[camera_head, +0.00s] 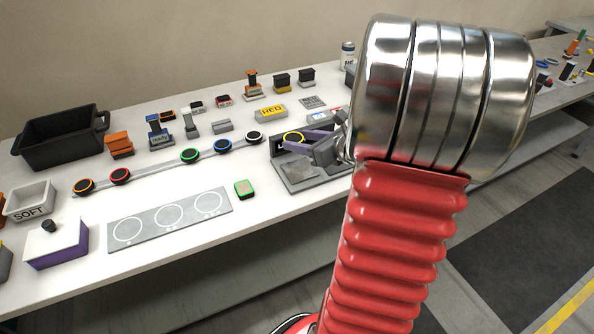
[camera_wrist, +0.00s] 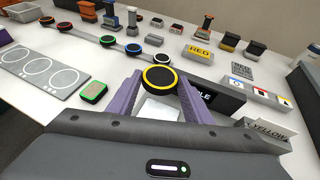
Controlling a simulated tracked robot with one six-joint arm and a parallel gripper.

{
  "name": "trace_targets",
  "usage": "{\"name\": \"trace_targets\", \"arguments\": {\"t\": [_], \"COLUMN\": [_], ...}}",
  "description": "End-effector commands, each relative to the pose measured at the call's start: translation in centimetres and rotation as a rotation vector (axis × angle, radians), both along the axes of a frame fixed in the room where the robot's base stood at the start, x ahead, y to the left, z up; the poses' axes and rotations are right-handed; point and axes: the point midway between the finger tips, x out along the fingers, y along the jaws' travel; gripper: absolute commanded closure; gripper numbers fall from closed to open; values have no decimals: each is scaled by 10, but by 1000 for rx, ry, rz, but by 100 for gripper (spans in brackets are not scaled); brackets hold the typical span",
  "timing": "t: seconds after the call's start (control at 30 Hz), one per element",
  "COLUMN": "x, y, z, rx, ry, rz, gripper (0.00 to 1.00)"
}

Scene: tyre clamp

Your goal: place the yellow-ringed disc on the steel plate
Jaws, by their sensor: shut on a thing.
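The yellow-ringed black disc (camera_head: 293,137) is between the purple fingers of my gripper (camera_head: 301,141). The wrist view shows the disc (camera_wrist: 160,78) at the fingertips of my gripper (camera_wrist: 158,84), with its ring facing up. My gripper is shut on it. It is over or beside a grey fixture (camera_head: 299,183) at the table's front edge; I cannot tell whether the disc touches it. A flat grey plate with three white circles (camera_head: 171,218), which looks like the steel plate, lies to the left and is bare. It also shows in the wrist view (camera_wrist: 41,70).
A pale strip (camera_head: 150,167) holds several ringed discs behind the plate. A green-edged block (camera_head: 244,189) lies between the plate and my gripper. A white and purple box (camera_head: 57,244) stands left of the plate. A yellow RED sign block (camera_head: 270,113) stands behind my gripper.

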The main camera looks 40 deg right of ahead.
Motion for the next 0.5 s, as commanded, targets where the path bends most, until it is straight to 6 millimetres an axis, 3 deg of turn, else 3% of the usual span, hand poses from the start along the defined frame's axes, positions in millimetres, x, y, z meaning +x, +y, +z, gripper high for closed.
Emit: {"name": "trace_targets", "arguments": {"t": [0.13, 0.5], "x": [-10, -10], "y": [-10, -10], "z": [1, -1], "rx": [0, 1], "ry": [0, 0], "rz": [-11, -11], "gripper": [76, 76]}}
